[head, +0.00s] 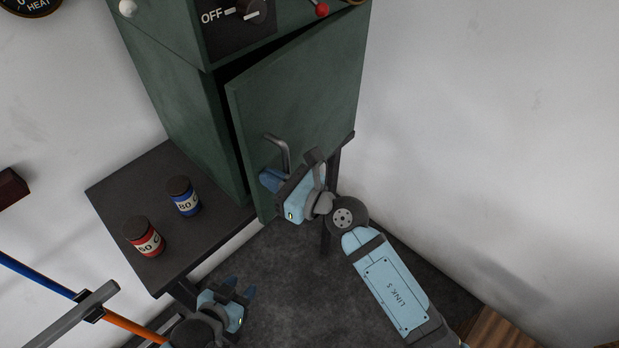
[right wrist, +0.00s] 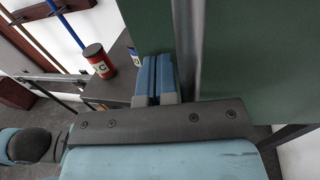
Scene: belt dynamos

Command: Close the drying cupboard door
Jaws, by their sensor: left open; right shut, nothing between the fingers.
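The green drying cupboard (head: 170,80) stands against the wall. Its door (head: 305,90) is ajar, with a dark gap along its left and top edges. The grey bar handle (head: 280,148) is on the door's left part. My right gripper (head: 270,180) is shut and empty, at the door front just below the handle. In the right wrist view its blue fingers (right wrist: 157,78) are together, left of the grey handle bar (right wrist: 188,50); I cannot tell whether they touch the door. My left gripper (head: 248,290) is open and empty, low in front of the side table.
A dark side table (head: 115,195) left of the cupboard carries a red jar (head: 144,238) and a blue jar (head: 183,197). A blue and orange pole (head: 40,278) is at lower left. The cupboard's OFF dial (head: 250,12) is above the door. Floor below the door is clear.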

